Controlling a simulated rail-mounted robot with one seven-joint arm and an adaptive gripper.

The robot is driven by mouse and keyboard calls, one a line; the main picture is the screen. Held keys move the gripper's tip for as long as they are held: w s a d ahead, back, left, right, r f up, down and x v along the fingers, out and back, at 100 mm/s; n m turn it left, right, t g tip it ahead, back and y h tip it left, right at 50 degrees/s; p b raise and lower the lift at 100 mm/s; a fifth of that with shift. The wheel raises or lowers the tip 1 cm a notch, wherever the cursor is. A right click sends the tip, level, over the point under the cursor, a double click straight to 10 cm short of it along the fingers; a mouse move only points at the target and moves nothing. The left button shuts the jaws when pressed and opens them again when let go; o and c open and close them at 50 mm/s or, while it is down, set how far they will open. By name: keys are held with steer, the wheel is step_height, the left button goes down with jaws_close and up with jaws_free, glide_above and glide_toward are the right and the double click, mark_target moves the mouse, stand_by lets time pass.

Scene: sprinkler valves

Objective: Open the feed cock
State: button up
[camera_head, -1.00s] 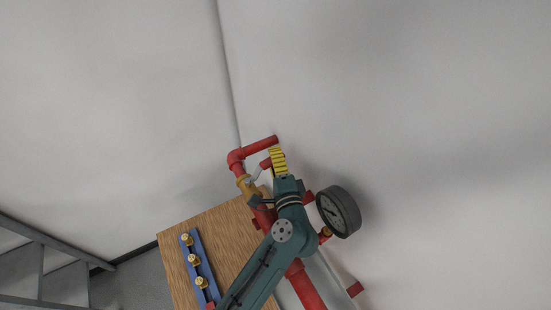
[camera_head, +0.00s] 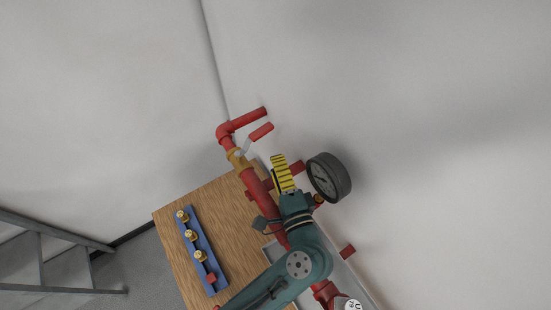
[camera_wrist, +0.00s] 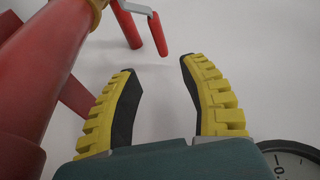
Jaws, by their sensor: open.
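The feed cock is a brass valve body (camera_head: 237,158) on the red pipe, with a grey bent lever ending in a red grip (camera_head: 261,132). The grip points up and right, at an angle to the pipe below the valve. In the wrist view the red grip (camera_wrist: 158,34) hangs ahead of the fingertips, near the top. My gripper (camera_head: 278,156) has yellow-and-black fingers and is below and right of the grip, apart from it. In the wrist view my gripper (camera_wrist: 156,66) is open with nothing between its fingers.
A round pressure gauge (camera_head: 329,177) stands close right of my gripper. The thick red pipe (camera_wrist: 35,65) runs close along its left. A wooden board (camera_head: 212,205) carries a blue strip (camera_head: 208,262) with several brass fittings. Pale walls lie behind.

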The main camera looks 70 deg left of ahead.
mark_target(254, 140)
steer(key=shift+c, duration=1.2)
steer(key=s+r, duration=0.1)
steer(key=s+d+r, duration=0.1)
steer(key=r, duration=0.1)
steer(key=shift+d+n+b, duration=0.2)
steer(key=shift+n+b, duration=0.1)
steer(key=shift+b, duration=0.05)
jaws_close()
steer(key=s+d+t+b, duration=0.1)
steer(key=d, duration=0.1)
steer(key=s+d+m+t+b, duration=0.1)
steer(key=d, duration=0.2)
steer(key=d+f+m+t+b, duration=0.1)
steer(key=d, duration=0.1)
steer(key=shift+s+d+b, duration=0.2)
steer(key=shift+s+b, duration=0.15)
steer(key=shift+s, duration=0.05)
steer(key=d+f+m+t, duration=0.1)
steer(key=d, duration=0.1)
steer(key=d+f+m+t+h+b, duration=0.1)
steer(key=d+m+t, duration=0.1)
steer(key=shift+f+t, duration=0.1)
steer(key=shift+t, duration=0.2)
steer(key=s+a+p+x, duration=0.1)
steer(key=p+x, duration=0.6)
steer(key=x, duration=1.5)
steer(key=shift+s+f, duration=0.45)
steer(key=shift+s, duration=0.25)
